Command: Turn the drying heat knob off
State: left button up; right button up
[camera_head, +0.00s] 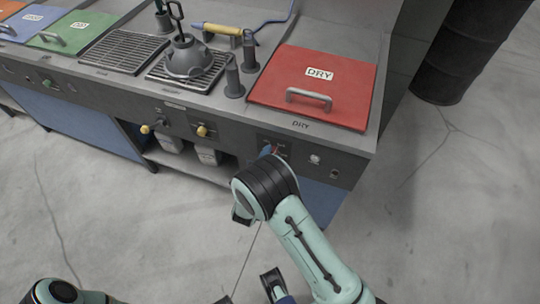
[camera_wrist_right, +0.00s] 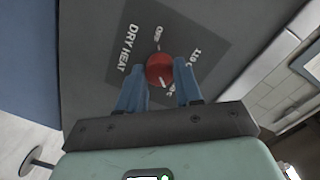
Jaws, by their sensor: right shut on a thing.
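The red drying heat knob (camera_wrist_right: 159,69) sits on a dark DRY HEAT plate with an OFF label and temperature labels. A white mark shows on its lower edge in the wrist view, away from OFF; the exact setting is unclear. My right gripper (camera_wrist_right: 158,88) has its blue fingers on either side of the knob, shut on it. In the head view my right gripper (camera_head: 266,152) reaches the front panel below the red DRY lid (camera_head: 320,75), and its wrist hides most of the knob. Parts of my left gripper (camera_head: 250,292) show at the bottom edge, cut off.
The counter front panel (camera_head: 222,131) also carries yellow knobs (camera_head: 202,131). A dark barrel (camera_head: 470,50) stands at the back right. The concrete floor (camera_head: 150,220) in front is open.

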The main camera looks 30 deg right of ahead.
pick_arm(q)
notch_tip(320, 180, up, 7)
jog(key=s+g+p, duration=0.1)
jog(key=p, duration=0.6)
jog(key=shift+s+f+p, duration=0.15)
jog(key=shift+s+p, duration=0.05)
jog(key=shift+p, duration=0.1)
pick_arm(e)
jog(key=shift+f+n+h, duration=0.15)
jog(key=shift+n+h, duration=0.35)
jog(key=shift+n, duration=7.4)
jog(key=shift+f+n+h, duration=0.1)
jog(key=shift+n+h, duration=0.4)
jog(key=shift+n, duration=7.7)
jog(key=o, duration=1)
jog(key=shift+o, duration=0.2)
pick_arm(q)
jog(key=shift+s+f+b, duration=0.1)
jog(key=shift+f+b, duration=0.35)
jog(key=shift+f, duration=0.05)
pick_arm(e)
jog(key=r+v, duration=0.1)
jog(key=v, duration=1.2)
jog(key=shift+s+a+f, duration=0.15)
jog(key=shift+a+f, duration=0.05)
jog(key=shift+f, duration=0.25)
